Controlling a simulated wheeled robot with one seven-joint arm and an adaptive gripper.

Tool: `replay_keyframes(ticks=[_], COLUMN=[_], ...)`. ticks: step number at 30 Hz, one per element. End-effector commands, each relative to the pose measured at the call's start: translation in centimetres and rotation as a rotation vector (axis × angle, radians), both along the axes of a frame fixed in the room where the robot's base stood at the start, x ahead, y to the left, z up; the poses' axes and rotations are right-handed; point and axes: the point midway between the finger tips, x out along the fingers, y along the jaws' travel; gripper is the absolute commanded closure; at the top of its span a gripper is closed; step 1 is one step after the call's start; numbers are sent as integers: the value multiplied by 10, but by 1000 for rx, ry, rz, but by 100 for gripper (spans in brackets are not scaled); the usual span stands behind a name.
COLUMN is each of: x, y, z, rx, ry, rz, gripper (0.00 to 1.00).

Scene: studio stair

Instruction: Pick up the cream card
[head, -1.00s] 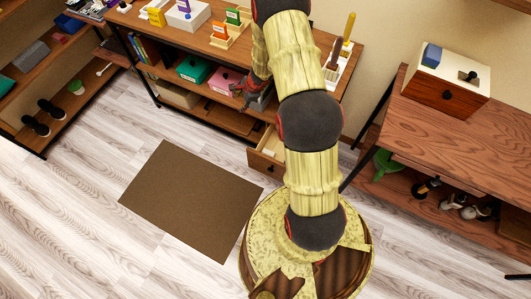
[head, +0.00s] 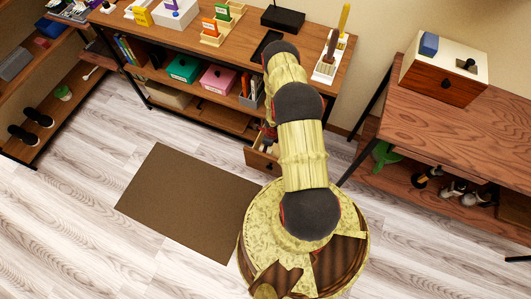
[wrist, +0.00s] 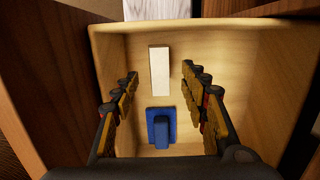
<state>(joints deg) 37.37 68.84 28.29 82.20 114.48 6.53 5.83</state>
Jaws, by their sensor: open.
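In the wrist view a cream card (wrist: 160,70), a pale upright rectangle in the picture, lies on the floor of an open wooden drawer (wrist: 258,75). My gripper (wrist: 161,80) is open, with one finger on each side of the picture and the card showing between them. No finger appears to touch the card. I cannot tell how far above it the fingertips are. In the head view the drawer (head: 258,162) stands pulled out below the shelf unit; my arm hides most of my gripper there, and the card is not visible.
A blue object (wrist: 161,128) with a raised block lies in the drawer, nearer the wrist than the card. The drawer walls stand close around the fingers. A wooden table (head: 450,125) is to the right. A brown mat (head: 188,203) lies on the open floor.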

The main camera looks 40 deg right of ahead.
Motion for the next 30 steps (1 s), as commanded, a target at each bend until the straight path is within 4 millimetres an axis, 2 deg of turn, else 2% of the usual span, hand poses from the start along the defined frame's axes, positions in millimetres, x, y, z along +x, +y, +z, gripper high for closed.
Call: replay_keyframes(ticks=[3,9,18,30], x=[2,5,5,5], y=[3,4,4,4], z=[-22,-42,-44,-43], rx=[1,-1,-1,-1], ry=[0,-1,-1,-1], rz=[1,2,2,2], gripper=[56,56,56,79])
